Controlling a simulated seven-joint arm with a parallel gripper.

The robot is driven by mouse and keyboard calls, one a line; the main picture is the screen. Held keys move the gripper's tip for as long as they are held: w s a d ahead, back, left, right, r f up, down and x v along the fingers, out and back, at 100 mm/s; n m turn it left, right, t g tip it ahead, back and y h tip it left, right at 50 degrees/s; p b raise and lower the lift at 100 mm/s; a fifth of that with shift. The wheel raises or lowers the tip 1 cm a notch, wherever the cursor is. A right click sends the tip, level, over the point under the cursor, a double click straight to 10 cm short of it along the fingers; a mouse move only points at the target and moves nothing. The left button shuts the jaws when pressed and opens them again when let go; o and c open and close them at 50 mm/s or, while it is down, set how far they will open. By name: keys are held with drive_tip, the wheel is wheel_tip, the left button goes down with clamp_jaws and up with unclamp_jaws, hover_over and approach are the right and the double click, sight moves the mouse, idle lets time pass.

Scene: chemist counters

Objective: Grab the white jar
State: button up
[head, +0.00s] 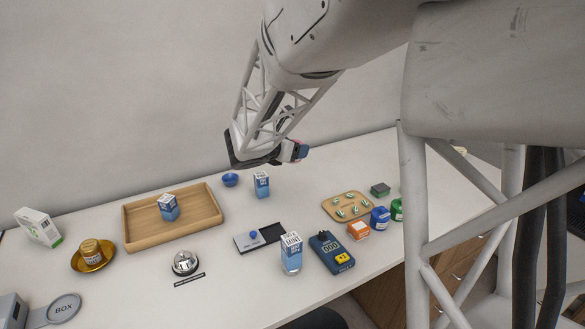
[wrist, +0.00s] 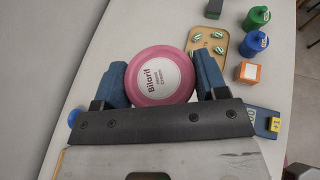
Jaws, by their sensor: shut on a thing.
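My gripper (head: 297,151) is raised above the back of the counter in the head view. In the wrist view, its two blue fingers (wrist: 160,84) are closed on either side of a round jar (wrist: 157,72). The jar's pink lid with a white "Bilard" hand cream label faces the wrist camera; its sides are mostly hidden, so I cannot tell the body's colour. In the head view the jar is almost wholly hidden by the fingers.
Small coloured containers stand at the right.

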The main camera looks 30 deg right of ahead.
drive_tip(key=shift+r, duration=2.9)
